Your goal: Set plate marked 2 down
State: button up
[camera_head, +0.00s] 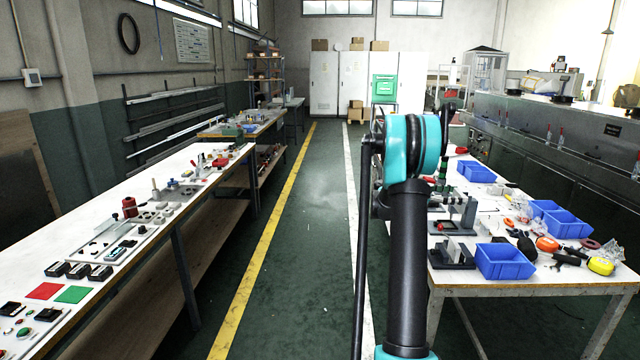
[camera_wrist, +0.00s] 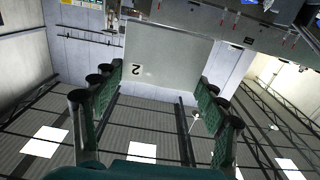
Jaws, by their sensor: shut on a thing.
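A flat grey plate marked 2 (camera_wrist: 172,58) is between the fingers of my gripper (camera_wrist: 160,80) in the wrist view. The gripper is shut on it, with one green-padded finger at each side edge. The black figure 2 on a white label appears upside down near the plate's left edge. The plate is held up in the air, with the roof and walls behind it. In the head view my arm stands in the middle and the plate cannot be made out; my arm seems to hide it.
A long white bench (camera_head: 115,215) with small parts stands on the left. A right-hand table (camera_head: 540,283) holds blue bins (camera_head: 505,262), tools and grey fixtures (camera_head: 452,252). The dryer (camera_head: 560,135) lies behind it. The green aisle floor (camera_head: 310,230) between them is clear.

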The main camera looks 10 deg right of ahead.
jog(key=w+a+f+n+t+y, duration=0.25)
jog(key=w+a+n+t, duration=0.25)
jog(key=w+a+t, duration=0.3)
jog(key=w+a+f+n+t+y, duration=0.1)
jog(key=w+a+f+n+t, duration=0.35)
jog(key=w+a+t, duration=0.3)
jog(key=a+f+n+t+y, duration=0.1)
jog(key=a+n+t+y, duration=0.2)
jog(key=a, duration=1.1)
jog(key=w+a+f+n+t+y, duration=0.1)
jog(key=a+n+t+y, duration=0.3)
jog(key=a+n+y, duration=0.4)
jog(key=a+y, duration=0.3)
jog(key=a, duration=0.3)
jog(key=shift+w+a+f, duration=0.15)
jog(key=shift+f, duration=0.15)
